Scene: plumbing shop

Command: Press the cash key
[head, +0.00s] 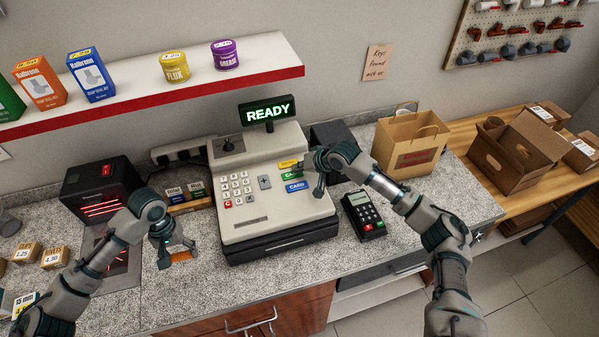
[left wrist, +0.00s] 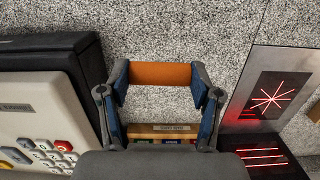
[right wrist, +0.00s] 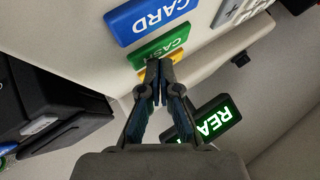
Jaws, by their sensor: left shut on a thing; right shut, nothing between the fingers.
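The green cash key (head: 292,174) sits on the beige cash register (head: 262,222), between a yellow key (head: 287,163) and the blue card key (head: 296,186). In the right wrist view the cash key (right wrist: 158,50) is partly hidden by my fingertips. My right gripper (head: 306,164) is shut and empty. Its tips (right wrist: 157,66) are at the lower edge of the cash key in that view, over the yellow key; I cannot tell whether they touch. My left gripper (head: 181,254) is shut on an orange object (left wrist: 160,74) above the counter, left of the register.
The register display (head: 268,112) reads READY. A card terminal (head: 363,214) stands right of the register, with a paper bag (head: 408,145) behind it. A black scanner (head: 100,190) with red lines is at left. Small boxes (head: 54,257) lie at the far left.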

